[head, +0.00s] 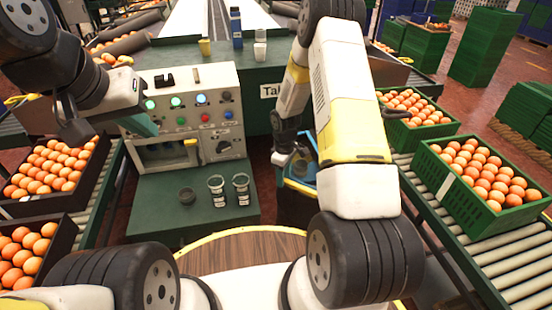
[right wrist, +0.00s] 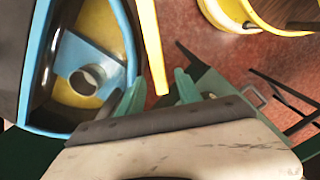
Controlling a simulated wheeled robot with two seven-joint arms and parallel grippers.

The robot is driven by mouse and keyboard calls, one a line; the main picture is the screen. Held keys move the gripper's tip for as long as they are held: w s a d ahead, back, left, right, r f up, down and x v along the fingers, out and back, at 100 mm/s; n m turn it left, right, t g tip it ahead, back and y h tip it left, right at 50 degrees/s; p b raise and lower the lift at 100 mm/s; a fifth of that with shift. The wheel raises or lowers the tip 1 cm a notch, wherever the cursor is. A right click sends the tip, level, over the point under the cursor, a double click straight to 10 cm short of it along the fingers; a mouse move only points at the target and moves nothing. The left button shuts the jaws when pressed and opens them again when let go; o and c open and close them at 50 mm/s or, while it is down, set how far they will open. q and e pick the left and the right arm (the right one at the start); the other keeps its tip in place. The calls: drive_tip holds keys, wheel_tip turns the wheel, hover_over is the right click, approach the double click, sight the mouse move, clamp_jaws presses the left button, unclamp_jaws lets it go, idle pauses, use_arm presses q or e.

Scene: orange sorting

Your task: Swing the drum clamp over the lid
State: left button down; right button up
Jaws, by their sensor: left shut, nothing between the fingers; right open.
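A blue-rimmed vessel (head: 299,186), perhaps the drum, stands beside the dark green cabinet, partly covered by my right arm. In the right wrist view its blue rim (right wrist: 128,33) surrounds a yellow inside and a blue piece (right wrist: 84,58) with a grey round knob. A yellow bar (right wrist: 152,45), perhaps the clamp, runs beside the rim and ends between the fingers of my right gripper (right wrist: 156,92). That gripper is open; I cannot tell if it touches the bar. My left gripper (head: 143,124) is shut and empty in front of the control panel.
The control panel (head: 190,112) has coloured buttons. Orange crates (head: 484,180) line roller conveyors on both sides. A round yellow-edged wooden top (head: 235,252) is close in front.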

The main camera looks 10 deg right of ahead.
drive_tip(key=shift+f, duration=0.15)
clamp_jaws()
drive_tip(key=shift+w+d, duration=0.15)
drive_tip(key=shift+w, duration=0.05)
idle(1.2)
